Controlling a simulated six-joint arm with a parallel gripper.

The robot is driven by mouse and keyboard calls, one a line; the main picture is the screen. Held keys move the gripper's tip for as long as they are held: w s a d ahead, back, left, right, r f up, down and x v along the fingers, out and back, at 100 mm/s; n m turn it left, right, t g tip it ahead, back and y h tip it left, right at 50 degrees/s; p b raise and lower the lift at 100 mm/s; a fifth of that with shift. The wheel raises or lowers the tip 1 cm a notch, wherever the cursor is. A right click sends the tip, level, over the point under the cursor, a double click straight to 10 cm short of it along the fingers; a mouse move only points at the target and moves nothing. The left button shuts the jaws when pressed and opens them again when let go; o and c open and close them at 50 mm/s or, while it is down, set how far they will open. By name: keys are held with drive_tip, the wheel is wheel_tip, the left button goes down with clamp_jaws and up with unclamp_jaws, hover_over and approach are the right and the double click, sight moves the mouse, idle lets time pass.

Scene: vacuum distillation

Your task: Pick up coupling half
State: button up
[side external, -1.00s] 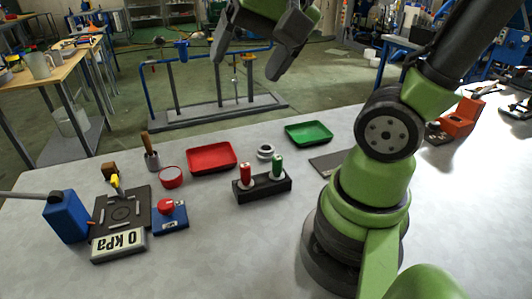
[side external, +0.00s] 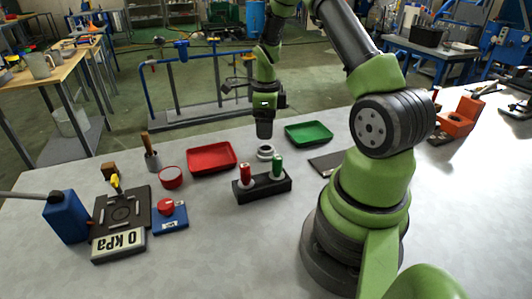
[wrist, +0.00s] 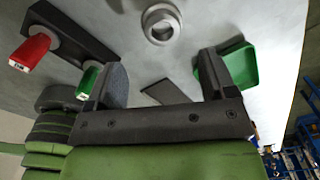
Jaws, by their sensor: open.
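The coupling half appears to be the grey ring (side external: 265,149) lying on the table between the red tray and the green tray; it also shows in the wrist view (wrist: 161,23) at the top centre, beyond the fingertips. My gripper (side external: 264,130) points down just above the ring in the side view. In the wrist view my gripper (wrist: 163,72) has its two fingers spread apart with nothing between them. The ring is free, and my gripper looks apart from it.
A black block (side external: 262,190) with red and green handled pieces stands in front of the ring. The red tray (side external: 211,158) is left, the green tray (side external: 309,133) right. A dark flat plate (side external: 326,162) lies near my base. A blue pipe frame (side external: 214,110) stands behind the table.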

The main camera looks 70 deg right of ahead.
sight(266, 146)
wheel_tip(266, 146, down, 8)
drive_tip(key=shift+w+d+r, duration=0.1)
drive_tip(key=shift+d+r, duration=0.05)
drive_tip(key=shift+r, duration=0.05)
drive_tip(key=c, duration=1.2)
